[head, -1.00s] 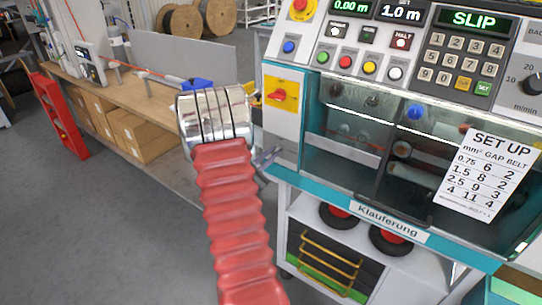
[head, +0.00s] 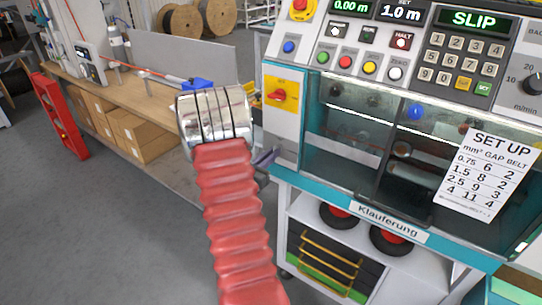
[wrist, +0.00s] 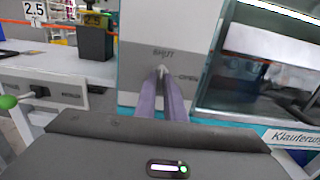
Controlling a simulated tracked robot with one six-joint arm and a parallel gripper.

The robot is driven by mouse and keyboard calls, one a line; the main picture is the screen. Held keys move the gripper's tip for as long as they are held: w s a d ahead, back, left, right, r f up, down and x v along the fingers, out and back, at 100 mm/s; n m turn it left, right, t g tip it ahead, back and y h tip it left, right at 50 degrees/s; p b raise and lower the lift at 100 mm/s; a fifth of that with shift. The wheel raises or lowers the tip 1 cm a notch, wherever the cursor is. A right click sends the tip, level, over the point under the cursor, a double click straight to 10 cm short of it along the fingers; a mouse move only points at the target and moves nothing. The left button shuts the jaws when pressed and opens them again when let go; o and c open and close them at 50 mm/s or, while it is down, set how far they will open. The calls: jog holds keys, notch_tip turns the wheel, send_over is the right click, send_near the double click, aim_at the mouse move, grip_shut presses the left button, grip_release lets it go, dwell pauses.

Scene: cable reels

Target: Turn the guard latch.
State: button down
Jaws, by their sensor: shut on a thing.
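The guard latch (wrist: 161,69) is a small pale piece on the grey panel left of the guard window, by the words SHUT and OPEN. Only a bit of it shows between the fingertips in the wrist view; I cannot tell its exact angle. My gripper (wrist: 162,78) is shut on it with two purple fingers. In the head view my gripper (head: 264,158) is partly hidden behind my arm, against the machine's left side, and the latch cannot be made out. The clear guard (head: 350,140) covers the rollers and appears down.
A red rotary switch (head: 279,96) on a yellow plate sits above my gripper. The button panel (head: 365,55) is higher up, and a SET UP sheet (head: 485,175) is on the guard. A wooden bench (head: 130,95) stands left. The grey floor at lower left is clear.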

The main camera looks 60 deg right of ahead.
jog(key=shift+a+f, duration=0.1)
jog(key=shift+f, duration=0.2)
jog(key=c, duration=1.8)
grip_release()
jog(key=shift+r, duration=0.2)
jog(key=shift+c, duration=0.2)
jog(key=w+a, duration=0.2)
jog(key=a, duration=1.1)
jog(key=shift+a, duration=0.25)
jog(key=shift+w, duration=0.1)
